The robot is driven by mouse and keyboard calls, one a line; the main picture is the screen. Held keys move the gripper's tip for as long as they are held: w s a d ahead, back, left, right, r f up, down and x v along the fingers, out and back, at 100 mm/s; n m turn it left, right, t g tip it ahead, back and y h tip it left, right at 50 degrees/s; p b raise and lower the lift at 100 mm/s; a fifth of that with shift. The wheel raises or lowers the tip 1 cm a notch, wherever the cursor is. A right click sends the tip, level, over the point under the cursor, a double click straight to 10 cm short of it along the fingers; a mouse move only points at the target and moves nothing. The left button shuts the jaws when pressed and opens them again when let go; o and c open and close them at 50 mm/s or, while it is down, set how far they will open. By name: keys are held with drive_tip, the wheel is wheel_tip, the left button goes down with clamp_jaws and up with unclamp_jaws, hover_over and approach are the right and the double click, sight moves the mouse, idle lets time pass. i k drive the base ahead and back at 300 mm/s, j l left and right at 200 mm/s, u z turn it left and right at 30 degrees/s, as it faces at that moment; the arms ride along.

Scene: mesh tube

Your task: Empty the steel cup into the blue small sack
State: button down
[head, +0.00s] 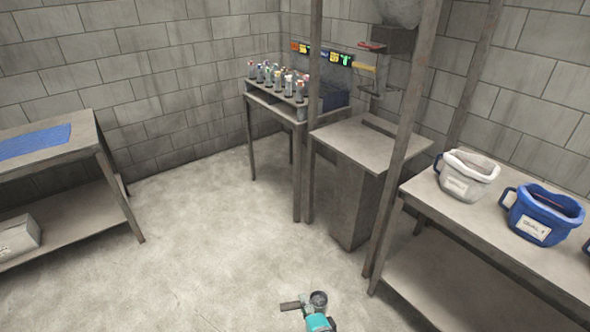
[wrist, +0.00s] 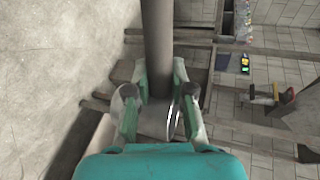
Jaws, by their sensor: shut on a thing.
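My gripper (wrist: 160,100) is shut on the steel cup (wrist: 152,121), a grey metal vessel with a shiny rim, held between the two green-and-grey fingers in the wrist view. A blue sack (head: 540,216) with a white label and a side handle stands on the right-hand table, apart from my gripper. Part of another blue sack (head: 587,246) shows at the right edge.
A white sack (head: 467,178) stands left of the blue one on the right table (head: 500,230). A post (head: 398,140) rises at that table's corner. Several bottles (head: 280,80) stand on a back bench. A left table (head: 80,145) bears a blue mat. The middle floor is clear.

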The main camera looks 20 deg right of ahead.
sight(544, 218)
drive_tip(key=i+j+z, duration=0.1)
drive_tip(key=z, duration=0.4)
drive_tip(key=j+z, duration=0.2)
drive_tip(key=z, duration=0.25)
drive_tip(key=i+j+z, duration=0.1)
drive_tip(key=z, duration=0.4)
drive_tip(key=j+z, duration=0.3)
drive_tip(key=z, duration=0.2)
